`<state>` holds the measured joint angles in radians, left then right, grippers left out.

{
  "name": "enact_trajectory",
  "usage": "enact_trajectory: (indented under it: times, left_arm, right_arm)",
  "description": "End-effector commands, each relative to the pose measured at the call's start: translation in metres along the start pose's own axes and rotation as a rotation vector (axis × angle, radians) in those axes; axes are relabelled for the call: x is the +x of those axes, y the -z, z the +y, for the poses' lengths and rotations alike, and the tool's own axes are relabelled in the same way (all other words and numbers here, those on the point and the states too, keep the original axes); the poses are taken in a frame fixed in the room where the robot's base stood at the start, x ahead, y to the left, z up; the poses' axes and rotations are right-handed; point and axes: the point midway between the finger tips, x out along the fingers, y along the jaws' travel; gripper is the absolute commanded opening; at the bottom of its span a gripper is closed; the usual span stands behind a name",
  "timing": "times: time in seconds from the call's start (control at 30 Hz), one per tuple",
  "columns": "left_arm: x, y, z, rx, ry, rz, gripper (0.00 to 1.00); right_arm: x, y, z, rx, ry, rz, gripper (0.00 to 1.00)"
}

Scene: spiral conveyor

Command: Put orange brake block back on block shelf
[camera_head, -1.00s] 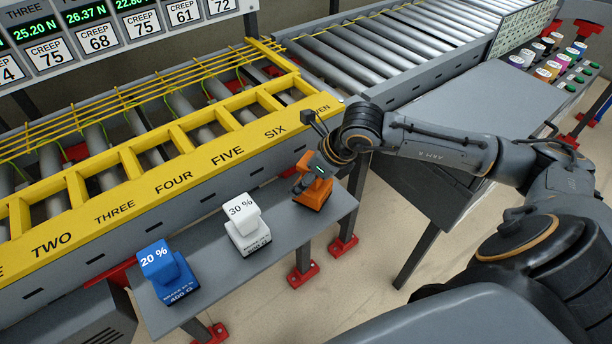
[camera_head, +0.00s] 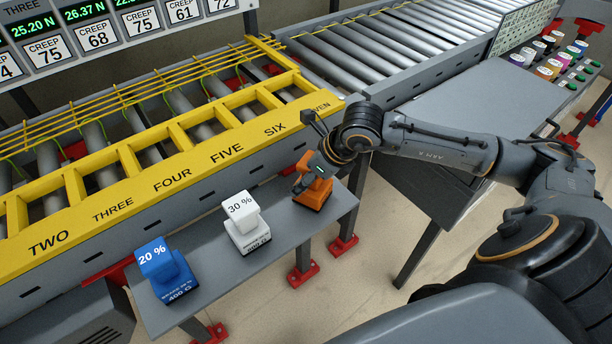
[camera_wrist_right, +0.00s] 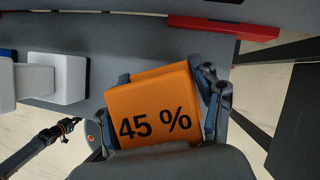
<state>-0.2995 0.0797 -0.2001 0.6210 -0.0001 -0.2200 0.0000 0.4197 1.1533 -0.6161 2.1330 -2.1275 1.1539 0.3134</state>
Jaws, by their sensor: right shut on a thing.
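The orange brake block (camera_head: 312,196) sits on, or just at, the right end of the grey block shelf (camera_head: 284,250). In the right wrist view the orange brake block (camera_wrist_right: 152,110) shows its "45 %" face. My right gripper (camera_head: 306,178) is shut on its upper part from above; in the wrist view my right gripper (camera_wrist_right: 165,100) has one finger on each side of the block. The underside contact with the shelf is hard to tell. My left gripper is not in the head view; a dark arm end at the lower left of the wrist view is unclear.
A white "30 %" block (camera_head: 244,224) and a blue "20 %" block (camera_head: 166,270) stand on the shelf to the left. The yellow conveyor frame (camera_head: 150,165) runs behind the shelf. A grey table (camera_head: 470,95) with colored pots lies to the right.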

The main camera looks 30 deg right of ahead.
Motion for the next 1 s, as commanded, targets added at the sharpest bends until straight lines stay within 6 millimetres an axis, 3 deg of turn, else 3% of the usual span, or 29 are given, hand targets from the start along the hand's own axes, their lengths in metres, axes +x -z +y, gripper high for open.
enact_trajectory:
  times: [0.3, 0.33, 0.43, 0.8, 1.0]
  left_arm:
    - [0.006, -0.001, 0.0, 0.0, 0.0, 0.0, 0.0]
    - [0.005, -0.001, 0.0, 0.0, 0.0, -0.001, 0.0]
    - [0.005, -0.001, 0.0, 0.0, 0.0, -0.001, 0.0]
    - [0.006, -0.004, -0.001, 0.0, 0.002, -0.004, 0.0]
    - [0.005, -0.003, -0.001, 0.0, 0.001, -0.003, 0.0]
  right_arm:
    - [0.004, 0.001, 0.0, -0.001, 0.001, -0.006, 0.03]
    - [0.003, 0.0, 0.0, -0.001, 0.001, -0.006, 0.7]
    - [0.003, 0.001, 0.0, -0.001, 0.001, -0.005, 0.9]
    - [0.004, 0.004, 0.0, 0.001, -0.001, 0.004, 0.92]
    - [-0.018, 0.003, -0.001, -0.002, 0.004, 0.002, 0.92]
